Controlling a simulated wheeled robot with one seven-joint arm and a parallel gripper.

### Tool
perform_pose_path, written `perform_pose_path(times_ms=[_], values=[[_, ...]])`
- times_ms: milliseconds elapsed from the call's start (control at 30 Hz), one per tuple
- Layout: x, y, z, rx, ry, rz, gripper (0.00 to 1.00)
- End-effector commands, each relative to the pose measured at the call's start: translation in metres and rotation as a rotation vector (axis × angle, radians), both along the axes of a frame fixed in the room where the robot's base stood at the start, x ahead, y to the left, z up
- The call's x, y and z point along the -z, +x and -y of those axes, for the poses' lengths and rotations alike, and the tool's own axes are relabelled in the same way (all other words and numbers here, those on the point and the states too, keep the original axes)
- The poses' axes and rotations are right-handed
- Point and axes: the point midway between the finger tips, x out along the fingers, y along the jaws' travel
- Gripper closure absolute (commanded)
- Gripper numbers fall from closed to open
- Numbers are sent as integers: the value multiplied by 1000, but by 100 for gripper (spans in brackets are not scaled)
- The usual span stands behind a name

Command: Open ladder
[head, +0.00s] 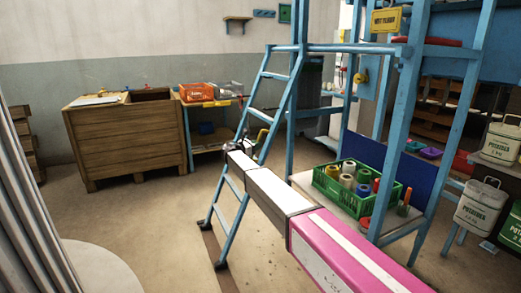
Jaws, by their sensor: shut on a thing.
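A light-blue ladder (229,222) leans in the middle of the head view, its top near a blue frame (291,110) and its dark feet on the floor. The foot of the ladder stands out to the left of the frame. My arm reaches in from the lower right, and my gripper (246,144) is at the ladder's rails, about halfway up. It is shut on the ladder; the fingers are small and partly hidden by my arm, so the exact part held cannot be told.
A wooden crate bench (130,140) and an orange bin (196,92) stand behind on the left. A green crate (340,194) of spools sits on a low table right of my arm. White potato canisters (481,207) stand far right. Grey curtain-like folds (35,200) edge the left; floor beyond is open.

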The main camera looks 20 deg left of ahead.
Motion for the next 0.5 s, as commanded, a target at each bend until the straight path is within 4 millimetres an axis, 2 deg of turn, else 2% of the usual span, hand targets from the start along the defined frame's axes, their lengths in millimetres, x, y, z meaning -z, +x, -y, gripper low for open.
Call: perform_pose_path(times_ms=[100, 467, 500], values=[[0, 5, -6, -1, -1, 0, 100], [0, 5, -6, -1, -1, 0, 100], [0, 5, -6, -1, -1, 0, 74]])
